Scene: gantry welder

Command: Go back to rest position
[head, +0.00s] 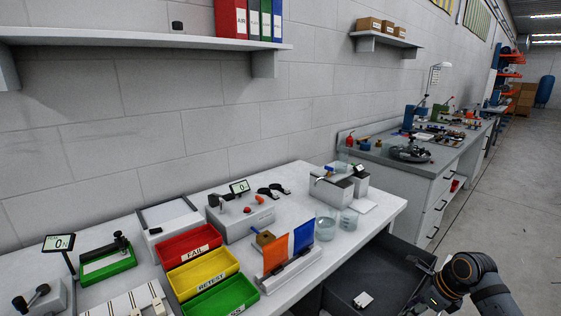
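My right arm comes in at the lower right, with its dark wrist and orange ring beside an open dark drawer. My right gripper (426,292) is at the drawer's right edge; it is small and partly hidden by the wrist, so its opening is unclear. My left gripper is outside the view. The dark drawer (345,284) stands open under the white workbench (385,208), and a small white object (362,300) lies in it.
Red (188,245), yellow (203,272) and green (232,296) bins stand on the bench, near an orange-and-blue panel stand (290,272) and glass beakers (326,228). A second bench (400,176) stands behind. Open floor (515,190) lies at right.

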